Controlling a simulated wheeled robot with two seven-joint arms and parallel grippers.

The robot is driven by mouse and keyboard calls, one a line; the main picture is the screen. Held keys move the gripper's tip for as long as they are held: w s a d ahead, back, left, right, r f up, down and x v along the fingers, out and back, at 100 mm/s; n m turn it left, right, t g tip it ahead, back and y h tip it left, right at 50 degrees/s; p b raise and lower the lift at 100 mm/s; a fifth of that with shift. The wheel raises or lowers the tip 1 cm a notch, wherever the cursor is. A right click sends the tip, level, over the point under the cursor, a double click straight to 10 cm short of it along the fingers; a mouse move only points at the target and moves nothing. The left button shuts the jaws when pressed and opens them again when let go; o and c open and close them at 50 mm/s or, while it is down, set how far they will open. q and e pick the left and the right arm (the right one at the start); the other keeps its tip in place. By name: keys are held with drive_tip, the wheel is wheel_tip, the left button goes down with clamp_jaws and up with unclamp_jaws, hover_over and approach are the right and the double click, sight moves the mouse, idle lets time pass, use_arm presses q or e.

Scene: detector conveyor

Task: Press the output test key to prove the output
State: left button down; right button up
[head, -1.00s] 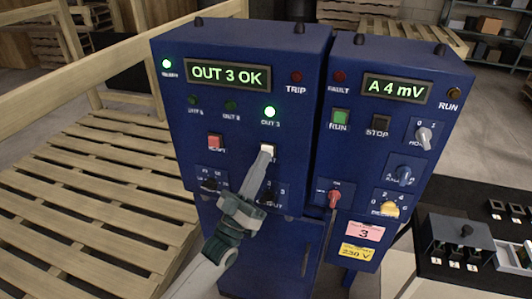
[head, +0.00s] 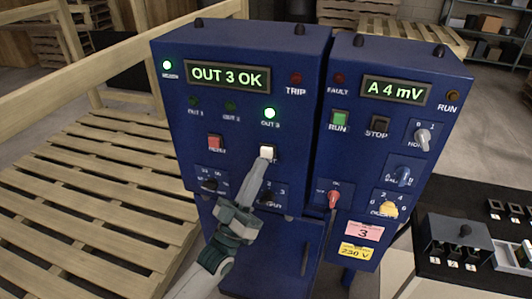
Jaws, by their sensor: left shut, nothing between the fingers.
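The output test key (head: 267,151) is a small white square button on the left blue cabinet (head: 180,110). Its label is mostly hidden by my left gripper (head: 265,160). That gripper is shut and empty, with its tips at the lower edge of the key; I cannot tell whether they touch it. The cabinet's display (head: 228,76) reads "OUT 3 OK". The OUT 3 lamp (head: 270,113) is lit green, while the OUT 1 lamp (head: 194,102) and OUT 2 lamp (head: 231,106) are dark. The output selector knob (head: 268,195) is partly hidden behind the gripper. My right gripper is not in view.
A red button (head: 215,142) and another selector knob (head: 210,185) sit left of the gripper. The right cabinet (head: 377,150) shows "A 4 mV" and carries a red-handled switch (head: 334,199). A wooden pallet (head: 90,190) lies at left. A black tray holds parts at right.

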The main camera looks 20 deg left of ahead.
use_arm(q)
drive_tip(key=shift+s+a+p, duration=0.1)
drive_tip(key=shift+s+p, duration=0.4)
drive_tip(key=shift+s, duration=1.6)
